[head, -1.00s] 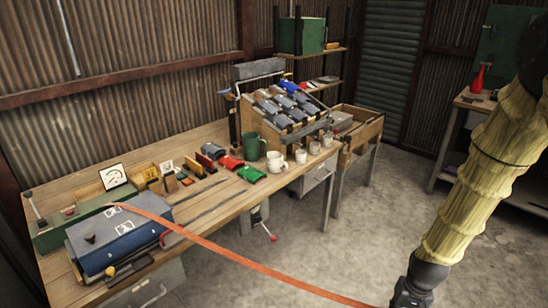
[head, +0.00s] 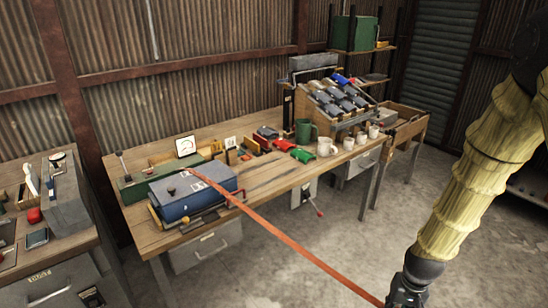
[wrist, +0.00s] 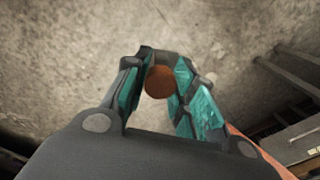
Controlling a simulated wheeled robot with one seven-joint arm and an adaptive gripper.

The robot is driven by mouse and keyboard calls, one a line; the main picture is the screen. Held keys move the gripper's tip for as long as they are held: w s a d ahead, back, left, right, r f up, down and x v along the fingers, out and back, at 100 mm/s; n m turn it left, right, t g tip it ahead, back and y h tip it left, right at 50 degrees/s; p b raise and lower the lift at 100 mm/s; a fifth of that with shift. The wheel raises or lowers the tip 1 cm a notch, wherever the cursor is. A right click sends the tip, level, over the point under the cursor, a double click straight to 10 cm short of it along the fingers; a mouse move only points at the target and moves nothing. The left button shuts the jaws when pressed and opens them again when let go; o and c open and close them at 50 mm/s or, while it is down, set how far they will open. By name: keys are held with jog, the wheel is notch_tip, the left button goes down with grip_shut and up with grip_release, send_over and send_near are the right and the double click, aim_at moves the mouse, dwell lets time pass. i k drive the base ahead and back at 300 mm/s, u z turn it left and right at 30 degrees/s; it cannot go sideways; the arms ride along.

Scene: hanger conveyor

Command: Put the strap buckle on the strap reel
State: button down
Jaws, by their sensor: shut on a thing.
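My gripper (head: 405,294) is low at the right of the head view, out over the floor and away from the bench. In the wrist view my gripper (wrist: 158,75) is shut on a round, brown-orange thing, which I take as the strap buckle (wrist: 159,82). An orange strap (head: 290,245) runs taut from the top of a blue box (head: 195,195) on the bench down to my gripper. The strap also shows in the wrist view (wrist: 262,150), at lower right. I cannot make out which thing is the strap reel.
The wooden bench (head: 150,236) holds a green mug (head: 306,131), several white cups (head: 326,146) and a sloped rack (head: 345,104). A second bench (head: 75,237) stands at the left with a grey box (head: 66,195). The concrete floor (head: 340,235) before the bench is clear.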

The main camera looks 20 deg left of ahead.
aim_at(172, 166)
jog(key=u, duration=1.4)
